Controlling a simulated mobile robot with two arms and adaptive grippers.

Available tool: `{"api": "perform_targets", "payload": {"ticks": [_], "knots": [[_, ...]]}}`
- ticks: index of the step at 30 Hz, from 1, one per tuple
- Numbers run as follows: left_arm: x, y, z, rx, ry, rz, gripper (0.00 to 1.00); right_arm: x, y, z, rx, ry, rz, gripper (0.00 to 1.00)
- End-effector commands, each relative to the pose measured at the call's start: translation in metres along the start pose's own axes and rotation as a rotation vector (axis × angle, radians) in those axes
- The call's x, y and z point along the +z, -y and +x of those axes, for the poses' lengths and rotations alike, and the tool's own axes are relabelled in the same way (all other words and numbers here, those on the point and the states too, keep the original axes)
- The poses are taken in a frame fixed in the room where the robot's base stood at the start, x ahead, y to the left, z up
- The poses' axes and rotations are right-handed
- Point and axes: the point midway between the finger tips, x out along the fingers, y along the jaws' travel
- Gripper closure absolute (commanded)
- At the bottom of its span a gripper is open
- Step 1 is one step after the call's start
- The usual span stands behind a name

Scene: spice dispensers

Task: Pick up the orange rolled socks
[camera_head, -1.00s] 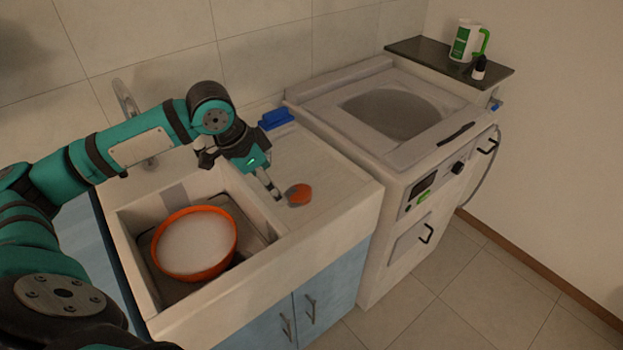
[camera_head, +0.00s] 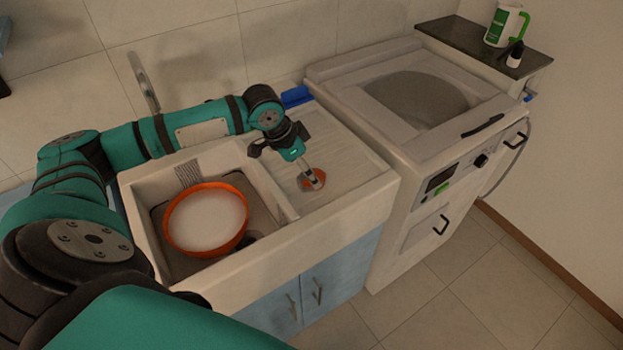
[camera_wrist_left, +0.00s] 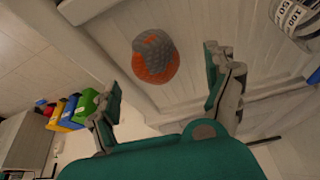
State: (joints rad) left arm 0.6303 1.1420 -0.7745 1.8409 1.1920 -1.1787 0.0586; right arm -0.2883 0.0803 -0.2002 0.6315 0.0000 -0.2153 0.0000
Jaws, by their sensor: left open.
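The orange rolled socks (camera_head: 309,183), orange with a grey part, lie on the white ribbed drainboard (camera_head: 345,160) right of the sink. They also show in the left wrist view (camera_wrist_left: 155,56), ahead of and between the two fingers. My left gripper (camera_head: 315,182) points down at the socks and partly covers them in the head view. In the left wrist view its fingers (camera_wrist_left: 165,95) are spread wide, with nothing between the tips. The head view does not show clearly whether a finger touches the socks. My right gripper is not in view.
An orange bowl (camera_head: 180,239) with white contents stands in the sink basin (camera_head: 150,262) to the left. A blue object (camera_head: 295,96) lies at the drainboard's back edge. A white washing machine (camera_head: 420,170) stands to the right, with a jug (camera_head: 497,27) and small bottle on the shelf beyond.

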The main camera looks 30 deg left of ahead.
Motion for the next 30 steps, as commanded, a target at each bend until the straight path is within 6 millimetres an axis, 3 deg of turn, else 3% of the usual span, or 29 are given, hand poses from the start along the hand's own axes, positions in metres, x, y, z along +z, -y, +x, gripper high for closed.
{"api": "perform_targets", "payload": {"ticks": [5, 12, 20, 30], "knots": [[-0.003, -0.003, 0.019, 0.003, 0.002, -0.002, 0.14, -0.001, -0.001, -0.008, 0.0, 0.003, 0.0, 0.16], [-0.003, -0.003, 0.049, 0.0, 0.001, -0.001, 0.14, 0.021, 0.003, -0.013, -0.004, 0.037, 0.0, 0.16], [-0.003, -0.003, 0.052, 0.0, 0.001, 0.0, 0.14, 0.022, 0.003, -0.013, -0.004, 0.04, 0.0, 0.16], [-0.003, -0.003, 0.052, 0.0, 0.001, 0.0, 0.58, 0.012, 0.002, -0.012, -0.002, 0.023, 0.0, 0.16]]}}
